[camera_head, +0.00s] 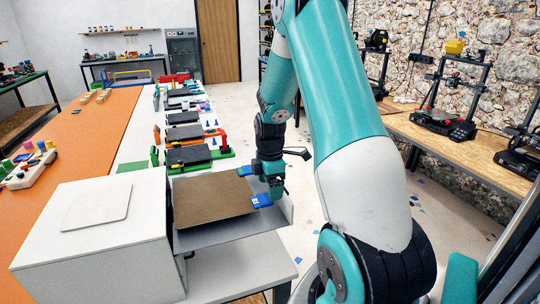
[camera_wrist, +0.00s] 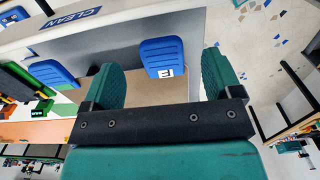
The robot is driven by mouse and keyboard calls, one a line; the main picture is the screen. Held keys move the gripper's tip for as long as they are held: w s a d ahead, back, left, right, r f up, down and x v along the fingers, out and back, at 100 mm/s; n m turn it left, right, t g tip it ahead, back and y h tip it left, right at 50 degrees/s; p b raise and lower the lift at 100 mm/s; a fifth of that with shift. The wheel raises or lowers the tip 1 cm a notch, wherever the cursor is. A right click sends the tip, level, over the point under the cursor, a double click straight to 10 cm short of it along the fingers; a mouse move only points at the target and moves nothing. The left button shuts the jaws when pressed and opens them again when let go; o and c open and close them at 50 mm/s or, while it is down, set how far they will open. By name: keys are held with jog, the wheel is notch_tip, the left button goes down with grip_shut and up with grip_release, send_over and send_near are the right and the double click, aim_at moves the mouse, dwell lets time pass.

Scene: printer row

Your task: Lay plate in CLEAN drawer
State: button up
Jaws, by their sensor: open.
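The brown plate (camera_head: 212,196) with blue tabs lies flat in the pulled-out grey drawer (camera_head: 222,236) of a white cabinet. A CLEAN label (camera_wrist: 72,17) shows on the drawer front in the wrist view. My gripper (camera_head: 270,190) is over the drawer's right side, at the plate's tab edge. In the wrist view my gripper (camera_wrist: 160,62) has its two teal fingers apart, with a blue tab (camera_wrist: 162,57) marked with a white tag between them and space on both sides. Another blue tab (camera_wrist: 55,74) is left of the fingers. The plate is partly hidden by my gripper there.
The white cabinet (camera_head: 95,235) stands left of the drawer. Several printers with dark beds (camera_head: 186,133) line the white table behind it. An orange table (camera_head: 75,145) is at left. A wooden bench (camera_head: 455,155) with more printers is at right, across open floor.

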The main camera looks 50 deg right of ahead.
notch_tip(320, 180, up, 14)
jog(key=b, duration=0.2)
jog(key=shift+r, duration=0.15)
